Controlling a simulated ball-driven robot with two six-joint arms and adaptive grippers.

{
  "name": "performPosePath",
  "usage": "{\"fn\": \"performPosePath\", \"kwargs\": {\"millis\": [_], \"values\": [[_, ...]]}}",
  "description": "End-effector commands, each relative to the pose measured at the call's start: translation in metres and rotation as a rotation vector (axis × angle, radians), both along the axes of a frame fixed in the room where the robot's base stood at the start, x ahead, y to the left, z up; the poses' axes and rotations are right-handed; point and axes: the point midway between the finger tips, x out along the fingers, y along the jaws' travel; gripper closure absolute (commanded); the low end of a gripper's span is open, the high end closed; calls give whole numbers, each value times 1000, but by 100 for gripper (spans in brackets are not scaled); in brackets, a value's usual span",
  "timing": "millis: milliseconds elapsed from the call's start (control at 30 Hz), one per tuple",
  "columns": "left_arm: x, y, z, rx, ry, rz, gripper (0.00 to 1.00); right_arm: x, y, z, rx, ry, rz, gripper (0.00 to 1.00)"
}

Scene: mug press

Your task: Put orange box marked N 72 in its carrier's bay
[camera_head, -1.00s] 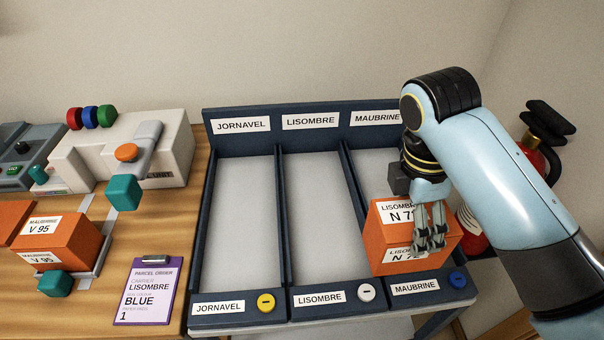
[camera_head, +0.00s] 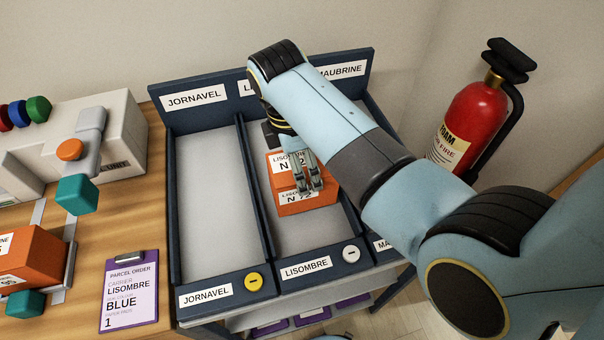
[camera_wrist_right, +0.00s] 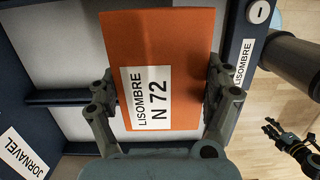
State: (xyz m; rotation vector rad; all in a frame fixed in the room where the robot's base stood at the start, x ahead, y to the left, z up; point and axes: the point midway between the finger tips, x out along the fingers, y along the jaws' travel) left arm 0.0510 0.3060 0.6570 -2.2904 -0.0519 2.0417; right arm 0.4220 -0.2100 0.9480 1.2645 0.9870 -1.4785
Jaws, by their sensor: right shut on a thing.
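The orange box marked LISOMBRE N 72 (camera_head: 290,207) is in the LISOMBRE bay (camera_head: 318,242), the middle one of the three. My right gripper (camera_head: 308,186) is shut on it from above. In the right wrist view the box (camera_wrist_right: 187,60) lies between the two fingers (camera_wrist_right: 163,95), its label facing the camera. I cannot tell whether its underside touches the bay floor.
The JORNAVEL bay (camera_head: 210,200) at left is empty. My right arm covers much of the MAUBRINE bay. A clipboard (camera_head: 130,290) reads LISOMBRE, BLUE, 1. Another orange box (camera_head: 30,258) sits at far left. A red fire extinguisher (camera_head: 470,120) stands at right.

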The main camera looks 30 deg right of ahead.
Motion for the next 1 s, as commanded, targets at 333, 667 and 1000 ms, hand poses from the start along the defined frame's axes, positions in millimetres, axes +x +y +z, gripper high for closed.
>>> {"fn": "performPosePath", "kwargs": {"millis": [333,667,1000], "values": [[-11,0,0,0,16,0,60,0,0,-38,0,0,-1,77],[-11,0,-1,0,18,1,60,-1,0,-41,1,1,-1,15],[-11,0,-1,0,17,1,60,-1,0,-40,0,1,-1,0]]}}
